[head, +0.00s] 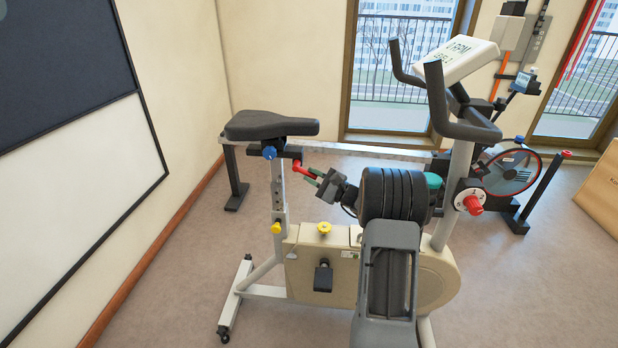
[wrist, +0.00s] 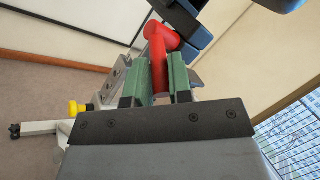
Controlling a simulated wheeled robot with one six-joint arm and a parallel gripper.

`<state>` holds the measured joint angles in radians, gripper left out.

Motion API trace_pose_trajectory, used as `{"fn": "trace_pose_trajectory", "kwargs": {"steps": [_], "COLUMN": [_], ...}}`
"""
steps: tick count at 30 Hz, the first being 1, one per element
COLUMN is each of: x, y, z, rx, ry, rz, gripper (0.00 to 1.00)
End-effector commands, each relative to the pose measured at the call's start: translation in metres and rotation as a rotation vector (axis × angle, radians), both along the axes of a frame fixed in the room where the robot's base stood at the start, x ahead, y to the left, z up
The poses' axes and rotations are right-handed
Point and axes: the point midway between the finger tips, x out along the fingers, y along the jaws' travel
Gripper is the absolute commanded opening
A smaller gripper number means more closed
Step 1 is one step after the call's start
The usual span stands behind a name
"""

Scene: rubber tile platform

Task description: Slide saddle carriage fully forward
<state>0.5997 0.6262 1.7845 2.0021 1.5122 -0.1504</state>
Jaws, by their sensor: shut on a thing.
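The exercise bike's black saddle (head: 268,125) sits on a carriage (head: 290,152) at the top of the grey seat post (head: 279,190). A blue knob (head: 269,152) is on the carriage's side. A red handle (head: 302,167) sticks out from the carriage toward my gripper (head: 314,178). My gripper is shut on the red handle, its green fingers on either side of it. In the wrist view the red handle (wrist: 158,60) runs up between the green fingers (wrist: 158,85) and bends at its top end. The dark carriage part (wrist: 195,35) is beyond it, only partly in view.
The handlebars (head: 466,128) and console (head: 455,60) stand to the right, above the beige bike body (head: 440,275). Yellow knobs (head: 324,228) are on the body and post. A grey rail (head: 360,151) runs behind the bike.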

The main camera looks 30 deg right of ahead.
Motion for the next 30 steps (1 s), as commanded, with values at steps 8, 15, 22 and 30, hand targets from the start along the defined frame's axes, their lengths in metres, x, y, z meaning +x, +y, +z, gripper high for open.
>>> {"fn": "trace_pose_trajectory", "kwargs": {"steps": [8, 15, 22, 30], "x": [-0.001, -0.001, 0.001, 0.0], "y": [-0.01, -0.01, -0.001, 0.001], "z": [0.004, 0.005, 0.003, 0.002], "rx": [0.004, 0.003, 0.003, 0.003], "ry": [-0.01, -0.01, -0.007, -0.005], "rz": [-0.024, -0.024, -0.007, -0.001], "gripper": [0.0, 0.23, 0.44, 0.44]}}
